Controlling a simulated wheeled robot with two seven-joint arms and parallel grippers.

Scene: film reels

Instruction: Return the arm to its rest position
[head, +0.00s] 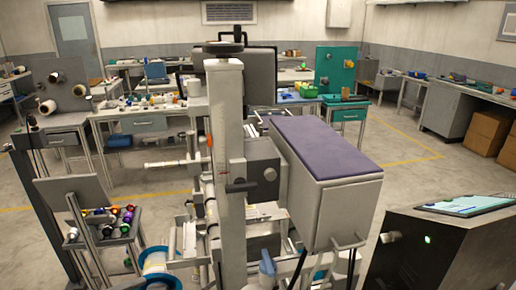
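Neither of my grippers can be made out in the head view, and I see no arm that is clearly mine. A blue-rimmed reel (155,262) sits low in front, beside the lower left of a large grey machine (228,130). The machine has an upright column with a handwheel (225,47) on top. A grey box with a purple top (325,150) juts out from its right side. The lower part of the machine is cut off by the frame.
A tilted grey panel with a tray of colourful small items (105,222) stands at the left. A dark console with a screen (470,205) stands at the lower right. Workbenches (140,122) line the back. Cardboard boxes (488,130) lie under the right bench. Floor (410,175) is clear at centre right.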

